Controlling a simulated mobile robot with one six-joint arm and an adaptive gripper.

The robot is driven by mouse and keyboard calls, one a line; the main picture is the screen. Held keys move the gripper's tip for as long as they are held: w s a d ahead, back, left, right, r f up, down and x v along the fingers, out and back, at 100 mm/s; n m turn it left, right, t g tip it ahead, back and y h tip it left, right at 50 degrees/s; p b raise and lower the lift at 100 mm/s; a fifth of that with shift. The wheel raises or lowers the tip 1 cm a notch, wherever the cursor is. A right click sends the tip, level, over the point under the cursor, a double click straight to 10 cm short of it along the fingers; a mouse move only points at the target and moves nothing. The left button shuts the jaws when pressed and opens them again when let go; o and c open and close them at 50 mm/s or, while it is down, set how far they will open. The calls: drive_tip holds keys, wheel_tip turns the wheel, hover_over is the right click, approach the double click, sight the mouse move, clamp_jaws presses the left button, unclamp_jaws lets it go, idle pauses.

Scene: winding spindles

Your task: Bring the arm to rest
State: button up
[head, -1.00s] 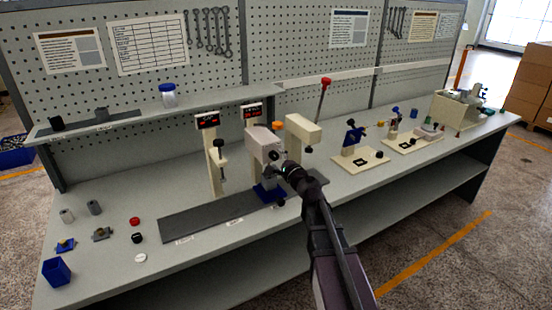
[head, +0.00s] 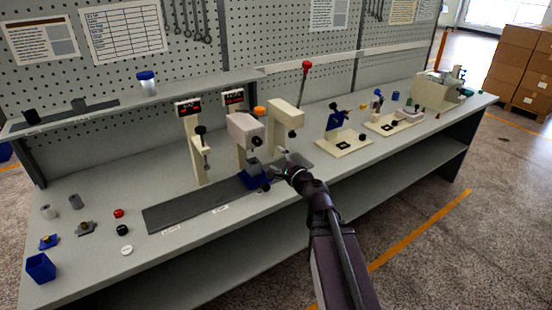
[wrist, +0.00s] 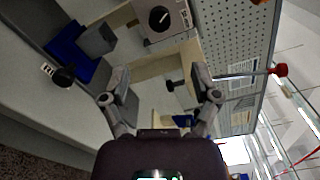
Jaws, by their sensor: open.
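My arm reaches from the bottom of the head view up to the bench. My gripper (head: 280,160) is at the front of the bench, just right of the blue fixture (head: 254,178) under a cream press with a grey head (head: 246,130). In the wrist view my gripper (wrist: 160,98) shows two fingers spread apart with nothing between them. The blue fixture (wrist: 72,50) with a grey block (wrist: 97,39) on it lies to the left there, apart from the fingers.
A cream press with a red-knobbed lever (head: 306,66) stands behind my gripper. Two cream-based fixtures (head: 345,146) are to the right. A dark mat (head: 180,212) and small parts lie to the left. The floor before the bench (head: 440,240) is clear.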

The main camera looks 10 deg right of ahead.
drive_tip(key=s+a+f+n+g+y+p, duration=0.1)
drive_tip(key=s+a+f+n+g+p, duration=0.1)
drive_tip(key=s+a+f+n+g, duration=0.9)
drive_tip(key=s+d+f+n+g+h+p, duration=0.1)
drive_tip(key=s+d+f+n+g+h, duration=0.3)
drive_tip(key=s+d+n+g+h, duration=0.2)
drive_tip(key=s+d+n+h, duration=0.1)
drive_tip(key=s+d, duration=0.1)
drive_tip(key=d, duration=0.1)
drive_tip(key=shift+p, duration=0.3)
